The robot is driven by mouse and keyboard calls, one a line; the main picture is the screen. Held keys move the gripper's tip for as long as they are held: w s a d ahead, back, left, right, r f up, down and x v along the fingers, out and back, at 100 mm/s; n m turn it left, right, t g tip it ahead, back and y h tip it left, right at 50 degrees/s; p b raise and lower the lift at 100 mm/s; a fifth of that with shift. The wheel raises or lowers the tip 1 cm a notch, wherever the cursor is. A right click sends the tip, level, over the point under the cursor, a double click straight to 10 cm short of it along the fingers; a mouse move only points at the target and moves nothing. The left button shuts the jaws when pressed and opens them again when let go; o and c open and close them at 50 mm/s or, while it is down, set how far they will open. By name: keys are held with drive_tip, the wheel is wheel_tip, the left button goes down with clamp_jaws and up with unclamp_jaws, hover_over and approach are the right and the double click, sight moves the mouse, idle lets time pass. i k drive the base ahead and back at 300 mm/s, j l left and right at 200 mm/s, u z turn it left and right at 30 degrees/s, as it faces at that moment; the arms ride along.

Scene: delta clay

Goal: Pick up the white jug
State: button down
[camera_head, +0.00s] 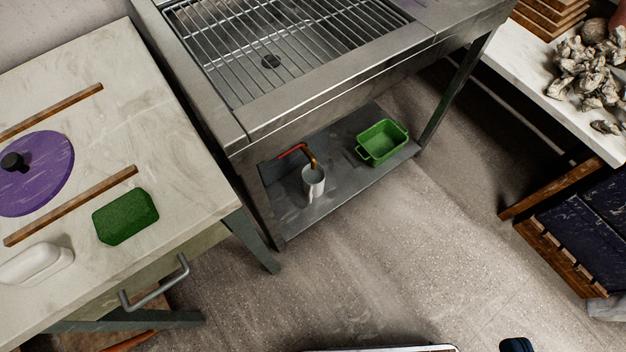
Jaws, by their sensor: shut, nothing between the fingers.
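A white jug-like vessel (313,186) stands upright on the low metal shelf under the grill, towards the shelf's left part. A brown and red curved item shows at its top and behind it; I cannot tell whether it rests in the vessel. No other thing in view looks more like a jug. My gripper is not in view.
A green tub (382,142) sits on the same metal shelf (338,187), right of the vessel. The grill (290,45) overhangs the shelf. A marble-topped table (185,165) stands left, with a drawer handle (155,287) jutting out. The floor (400,255) in front is clear.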

sight(313, 181)
drive_tip(key=u, duration=0.35)
drive_tip(key=i+l+u, duration=0.1)
drive_tip(key=l+u, duration=0.25)
drive_tip(key=i+l+u, duration=0.1)
drive_tip(key=u, duration=0.3)
drive_tip(key=l+u, duration=0.65)
drive_tip(key=l, duration=1.7)
